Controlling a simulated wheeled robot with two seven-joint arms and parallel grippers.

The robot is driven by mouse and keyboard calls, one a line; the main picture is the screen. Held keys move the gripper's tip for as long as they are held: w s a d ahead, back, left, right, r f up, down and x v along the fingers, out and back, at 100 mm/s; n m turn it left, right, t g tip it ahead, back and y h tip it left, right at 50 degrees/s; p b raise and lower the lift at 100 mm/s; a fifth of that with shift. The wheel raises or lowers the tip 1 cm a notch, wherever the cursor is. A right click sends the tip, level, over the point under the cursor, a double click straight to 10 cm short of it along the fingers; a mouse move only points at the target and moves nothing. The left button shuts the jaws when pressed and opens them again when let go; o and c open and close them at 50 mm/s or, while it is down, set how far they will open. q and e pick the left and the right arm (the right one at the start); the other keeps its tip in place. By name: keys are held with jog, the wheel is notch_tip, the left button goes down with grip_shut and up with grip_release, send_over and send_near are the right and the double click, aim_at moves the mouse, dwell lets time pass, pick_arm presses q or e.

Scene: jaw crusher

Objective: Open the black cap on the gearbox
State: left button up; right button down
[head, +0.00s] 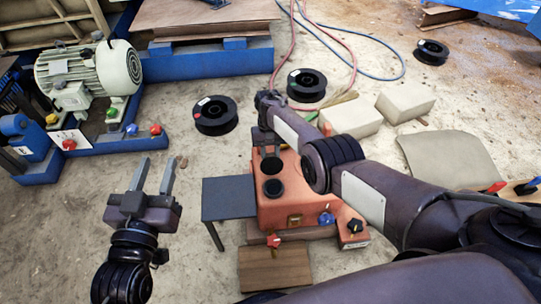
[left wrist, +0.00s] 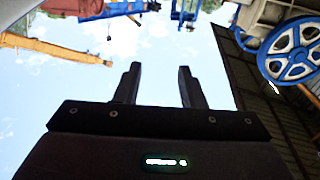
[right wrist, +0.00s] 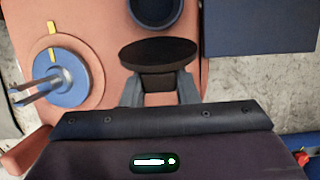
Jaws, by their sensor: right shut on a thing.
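The orange gearbox (head: 290,207) stands on the floor in the middle of the head view, partly hidden by my right arm. My right gripper (right wrist: 158,88) is shut on the black cap (right wrist: 158,54) at the gearbox top, holding it by a narrow part under its wide disc. The cap also shows in the head view (head: 271,165). A dark round opening (right wrist: 155,10) lies just beside the cap and shows in the head view (head: 273,188). Whether the cap still touches the gearbox I cannot tell. My left gripper (head: 153,174) is open and empty, left of the gearbox.
A small grey-blue table (head: 229,198) stands left of the gearbox. A blue disc with metal pins (right wrist: 60,82) sits on the gearbox. A motor (head: 90,72) on a blue frame stands at the left. Black spools (head: 215,115) and pale blocks (head: 405,101) lie behind.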

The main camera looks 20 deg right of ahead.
jog(key=c, duration=1.1)
grip_release()
jog(key=shift+f, duration=0.1)
jog(key=shift+w+r, duration=0.1)
jog(key=shift+r, duration=0.1)
pick_arm(q)
jog(key=s+f+g+y, duration=0.1)
jog(key=s+f+g, duration=0.1)
jog(key=f, duration=0.3)
jog(key=s+a+f+g+y+p, duration=0.1)
jog(key=s+f+g, duration=0.2)
jog(key=f, duration=0.3)
jog(key=s+f+g+y+p, duration=0.1)
jog(key=s+f+g, duration=0.2)
jog(key=f+g, duration=0.1)
jog(key=shift+a+f, duration=0.2)
jog(key=shift+f, duration=0.7)
pick_arm(e)
jog(key=v, duration=0.7)
jog(key=shift+w+r, duration=0.1)
jog(key=shift+r, duration=0.1)
pick_arm(q)
jog(key=shift+s, duration=0.1)
